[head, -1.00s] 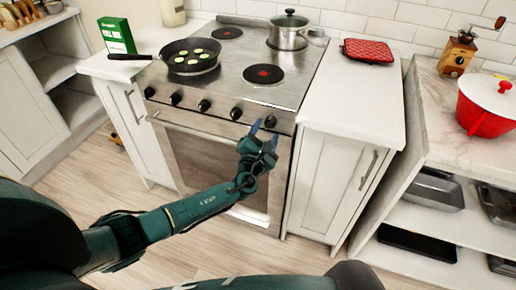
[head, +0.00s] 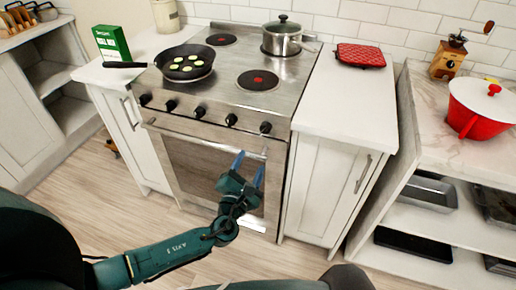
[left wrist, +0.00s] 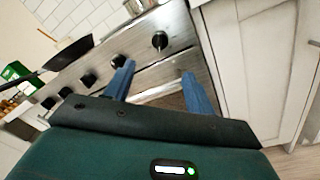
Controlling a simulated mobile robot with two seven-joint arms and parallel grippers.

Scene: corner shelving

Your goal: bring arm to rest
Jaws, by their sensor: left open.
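My left gripper (head: 248,168) is in front of the oven door in the head view, with its two blue fingers apart and nothing between them. In the left wrist view the open fingers (left wrist: 158,80) point toward the stove front and its knobs. My left arm (head: 165,258) comes in from the lower left, low over the floor. My right gripper does not show.
The stove (head: 215,125) holds a pan (head: 187,65) with several green-edged slices and a lidded pot (head: 285,38). White cabinets flank it. Right shelves (head: 440,215) carry a red pot (head: 478,108) on top. Wood floor (head: 90,215) lies open in front.

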